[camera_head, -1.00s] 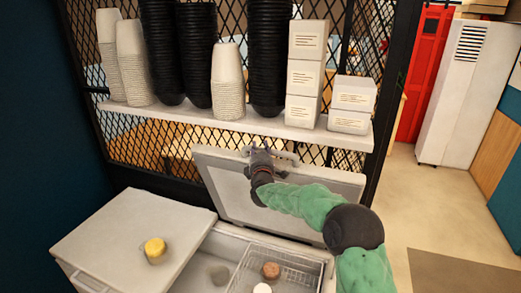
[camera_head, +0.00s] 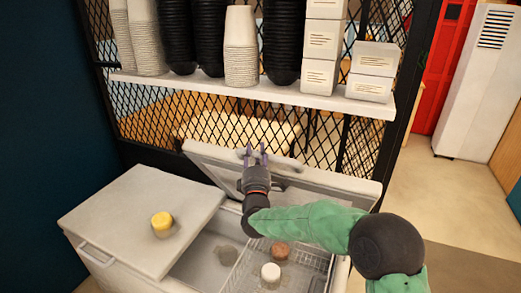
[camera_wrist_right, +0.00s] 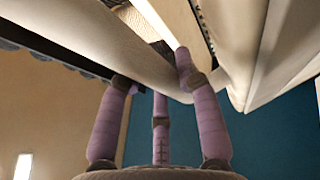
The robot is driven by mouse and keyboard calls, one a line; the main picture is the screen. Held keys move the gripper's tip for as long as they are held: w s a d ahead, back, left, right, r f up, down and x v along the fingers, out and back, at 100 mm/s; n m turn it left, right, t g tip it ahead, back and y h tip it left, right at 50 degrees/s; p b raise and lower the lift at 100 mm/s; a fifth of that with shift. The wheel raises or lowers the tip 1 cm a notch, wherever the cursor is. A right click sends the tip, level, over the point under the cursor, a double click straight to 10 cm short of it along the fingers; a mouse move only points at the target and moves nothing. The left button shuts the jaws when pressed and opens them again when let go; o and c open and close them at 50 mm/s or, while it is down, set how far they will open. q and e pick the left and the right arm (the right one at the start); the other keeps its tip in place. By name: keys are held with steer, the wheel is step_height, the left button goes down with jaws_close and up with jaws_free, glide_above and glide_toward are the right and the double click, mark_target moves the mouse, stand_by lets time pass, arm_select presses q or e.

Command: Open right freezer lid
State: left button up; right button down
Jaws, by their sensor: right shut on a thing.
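The right freezer lid (camera_head: 335,189) is raised and leans back toward the mesh behind the freezer. My right gripper (camera_head: 256,155) is at the lid's upper edge, on its handle (camera_head: 285,163). In the right wrist view, the purple fingers (camera_wrist_right: 160,110) close around a pale bar, the handle (camera_wrist_right: 100,50). The freezer's right compartment is exposed below, with a wire basket (camera_head: 315,262) holding a brown-topped tub (camera_head: 280,250) and a white-topped tub (camera_head: 271,273). My green arm hides part of the lid and basket. My left gripper is out of view.
The left freezer lid (camera_head: 125,215) is shut, with a yellow-topped tub (camera_head: 162,222) on it. A shelf (camera_head: 215,88) with stacked cups, black containers and white boxes (camera_head: 320,40) runs above the raised lid. Open floor (camera_head: 455,205) lies to the right.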

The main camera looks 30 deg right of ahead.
steer(key=shift+s+a+f, duration=0.1)
steer(key=shift+a+f, duration=0.05)
steer(key=shift+f, duration=0.1)
steer(key=c, duration=0.8)
jaws_free()
steer(key=shift+c, duration=0.2)
steer(key=shift+r, duration=0.1)
steer(key=v, duration=1.2)
